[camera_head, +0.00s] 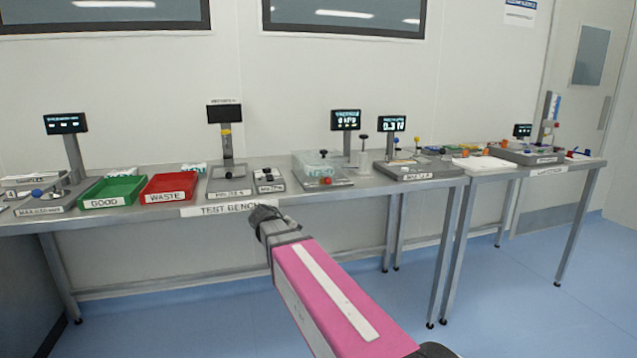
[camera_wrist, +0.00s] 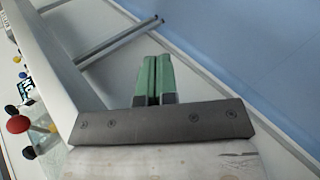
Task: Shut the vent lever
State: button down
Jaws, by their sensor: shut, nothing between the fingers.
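A clear-lidded chamber box (camera_head: 320,167) stands mid-bench under a display with a kPa reading. A red knob (camera_head: 327,181) is at its front. I cannot pick out the vent lever for certain, nor its position. In the wrist view, a red knob (camera_wrist: 17,124) shows at the left edge beside black and yellow knobs. My gripper (camera_wrist: 152,78) has green fingers, closed together and empty, below and in front of the bench edge. In the head view my pink arm reaches toward the bench front, and the fingers are hidden.
Green (camera_head: 112,190) and red (camera_head: 170,187) trays sit on the left of the bench. A low grey instrument (camera_head: 417,171) stands right of the chamber. A second table (camera_head: 560,172) adjoins at right. The blue floor (camera_head: 500,300) in front is clear.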

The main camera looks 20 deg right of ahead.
aim_at(325, 181)
jog(key=w+a+r+h, duration=0.2)
jog(key=r+h, duration=0.1)
jog(key=r, duration=0.7)
jog(key=w+a+r+m+t+h, duration=0.1)
jog(key=w+a+r+h, duration=0.1)
jog(key=r, duration=0.9)
jog(key=shift+w+a+h, duration=0.2)
jog(key=shift+w+h, duration=0.5)
jog(key=shift+w, duration=0.1)
jog(key=shift+d, duration=0.1)
jog(key=x, duration=1.4)
